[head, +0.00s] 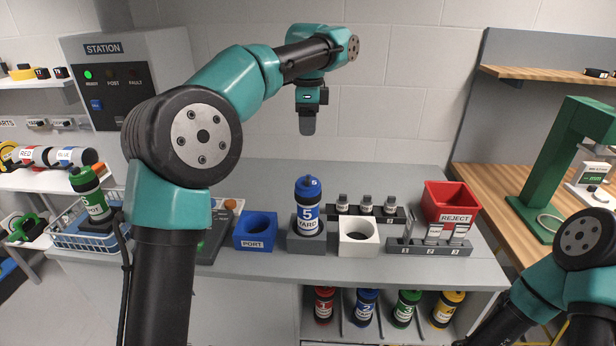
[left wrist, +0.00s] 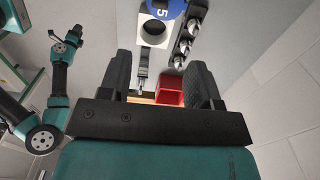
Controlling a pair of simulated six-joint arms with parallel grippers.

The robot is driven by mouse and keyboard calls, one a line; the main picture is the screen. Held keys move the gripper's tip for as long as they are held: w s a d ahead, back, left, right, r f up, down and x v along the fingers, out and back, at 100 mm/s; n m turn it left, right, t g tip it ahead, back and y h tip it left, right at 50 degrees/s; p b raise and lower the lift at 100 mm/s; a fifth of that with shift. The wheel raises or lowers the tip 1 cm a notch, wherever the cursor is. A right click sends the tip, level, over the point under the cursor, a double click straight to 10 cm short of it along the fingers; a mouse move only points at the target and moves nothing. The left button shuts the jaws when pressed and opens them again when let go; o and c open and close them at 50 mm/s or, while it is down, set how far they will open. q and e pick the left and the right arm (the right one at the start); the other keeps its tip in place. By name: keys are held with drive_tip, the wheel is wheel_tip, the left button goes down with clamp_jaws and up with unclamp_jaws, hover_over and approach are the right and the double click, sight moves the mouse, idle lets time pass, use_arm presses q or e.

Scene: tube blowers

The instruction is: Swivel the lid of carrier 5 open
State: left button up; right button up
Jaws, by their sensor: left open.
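In the left wrist view a blue round top marked 5 (left wrist: 163,8) is cut off by the upper edge. My left gripper (head: 308,128) is open and hangs above the carrier, clear of the lid; its two dark fingers (left wrist: 158,78) have nothing between them. My right arm comes in at the lower right of the head view, its gripper out of frame; in the left wrist view its far end (left wrist: 76,34) is small.
Right of the carrier are a white holder (head: 358,250), a rack of grey pieces (head: 430,246) and a red REJECT bin (head: 450,203). A blue PORT block (head: 255,244) is to the left. Several coloured carriers stand on the shelf below.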

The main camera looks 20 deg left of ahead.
sight(308, 178)
use_arm(q)
wheel_tip(308, 178, down, 16)
drive_tip(key=shift+r, duration=0.1)
idle(0.5)
drive_tip(key=shift+c, duration=0.3)
drive_tip(key=c, duration=0.9)
drive_tip(key=shift+o, duration=0.2)
